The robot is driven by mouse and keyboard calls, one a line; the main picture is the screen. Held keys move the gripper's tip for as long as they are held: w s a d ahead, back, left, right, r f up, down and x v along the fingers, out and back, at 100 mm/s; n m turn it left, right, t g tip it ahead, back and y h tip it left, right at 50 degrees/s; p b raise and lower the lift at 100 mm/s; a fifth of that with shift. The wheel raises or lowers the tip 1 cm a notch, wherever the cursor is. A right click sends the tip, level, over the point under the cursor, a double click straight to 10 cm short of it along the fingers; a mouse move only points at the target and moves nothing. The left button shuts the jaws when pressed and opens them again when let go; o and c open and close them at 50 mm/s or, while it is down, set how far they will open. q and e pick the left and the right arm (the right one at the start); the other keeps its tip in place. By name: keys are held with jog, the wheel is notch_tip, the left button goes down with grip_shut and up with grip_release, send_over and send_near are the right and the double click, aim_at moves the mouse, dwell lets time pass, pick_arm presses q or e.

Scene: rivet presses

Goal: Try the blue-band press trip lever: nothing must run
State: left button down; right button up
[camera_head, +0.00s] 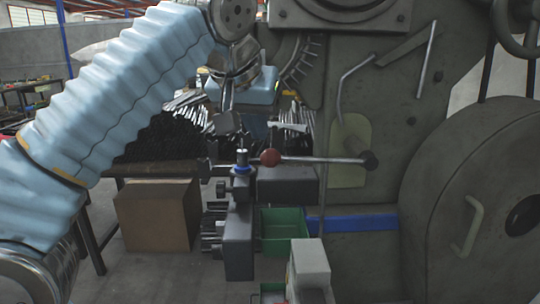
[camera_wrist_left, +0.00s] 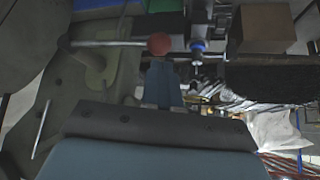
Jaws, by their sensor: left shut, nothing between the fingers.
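The trip lever has a red ball knob (camera_head: 270,157) and a metal rod (camera_head: 320,159) running right to a dark pivot on the grey press. The press carries a blue band (camera_head: 350,223) low on its body. My left gripper (camera_head: 228,121) hangs down above and left of the knob, shut and empty. In the left wrist view the red knob (camera_wrist_left: 159,44) shows just past my shut fingertips (camera_wrist_left: 162,68). Whether they touch it I cannot tell. The lever rod runs left from the knob there. My right gripper is out of view.
A large flywheel (camera_head: 480,205) fills the right side. A spindle with a blue ring (camera_head: 242,169) stands just left of the knob. A green bin (camera_head: 284,226) sits below. A cardboard box (camera_head: 157,213) and a bench with metal rods are behind at left.

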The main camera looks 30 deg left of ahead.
aim_at(268, 154)
pick_arm(q)
jog(key=b+x, duration=0.2)
jog(key=x, duration=0.3)
jog(key=shift+w+f, duration=0.15)
jog(key=shift+f, duration=0.2)
jog(key=shift+w+a+f+b, duration=0.1)
jog(key=shift+w+f+b, duration=0.25)
jog(key=shift+w+f, duration=0.15)
notch_tip(268, 154, down, 4)
jog(key=b, duration=0.3)
jog(key=shift+f, duration=0.25)
